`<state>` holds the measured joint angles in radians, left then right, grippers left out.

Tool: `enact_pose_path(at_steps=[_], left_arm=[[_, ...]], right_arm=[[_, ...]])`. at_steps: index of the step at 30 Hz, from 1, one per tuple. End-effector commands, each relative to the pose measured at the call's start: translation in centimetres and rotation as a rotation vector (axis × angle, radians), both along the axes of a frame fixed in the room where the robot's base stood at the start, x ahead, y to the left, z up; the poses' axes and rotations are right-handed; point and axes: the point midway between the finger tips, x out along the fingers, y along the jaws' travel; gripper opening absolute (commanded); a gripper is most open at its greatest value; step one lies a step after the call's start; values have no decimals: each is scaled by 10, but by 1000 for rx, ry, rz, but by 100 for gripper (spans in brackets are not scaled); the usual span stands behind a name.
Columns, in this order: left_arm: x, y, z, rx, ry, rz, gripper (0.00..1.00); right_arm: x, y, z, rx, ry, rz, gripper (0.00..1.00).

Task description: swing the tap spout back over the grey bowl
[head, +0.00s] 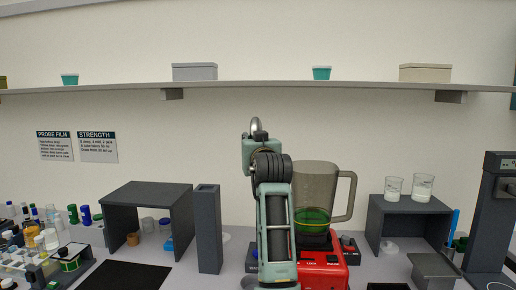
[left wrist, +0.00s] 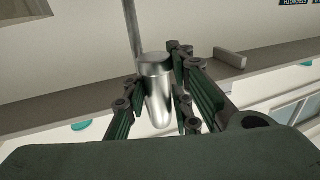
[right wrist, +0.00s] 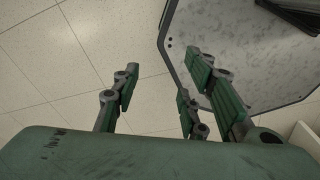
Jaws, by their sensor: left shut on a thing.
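A thin metal pipe runs up from that end. My right gripper (right wrist: 158,78) is open and empty, with floor tiles behind it in its own wrist view. I cannot make out the grey bowl in any view; my arm may hide it.
A large jug (head: 316,185) with green liquid stands on a red base (head: 322,268), close right of my arm. A dark upright block (head: 208,230) and a dark stand (head: 147,195) are to the left. A shelf (head: 290,86) runs above.

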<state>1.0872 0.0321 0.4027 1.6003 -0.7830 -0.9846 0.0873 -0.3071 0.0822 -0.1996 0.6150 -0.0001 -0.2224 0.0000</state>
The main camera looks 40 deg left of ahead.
Motion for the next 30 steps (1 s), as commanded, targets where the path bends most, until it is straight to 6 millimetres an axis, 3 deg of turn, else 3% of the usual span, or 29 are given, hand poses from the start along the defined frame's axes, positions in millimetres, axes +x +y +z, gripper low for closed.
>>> enact_pose_path(at_steps=[10, 11, 16, 26, 30], left_arm=[[0, 1, -7, -15, 5, 3, 0], [0, 1, -7, -15, 5, 3, 23], [0, 1, -5, -10, 5, 2, 38], [-1, -1, -3, -6, 4, 1, 38], [-8, -12, -2, -6, 2, -1, 38]], right_arm=[[14, 1, 0, 3, -23, 0, 40], [14, 1, 0, 3, -23, 0, 40], [13, 1, 0, 3, -21, 0, 40], [8, 4, 0, 6, -11, -1, 40], [8, 3, 0, 5, -12, -1, 40]])
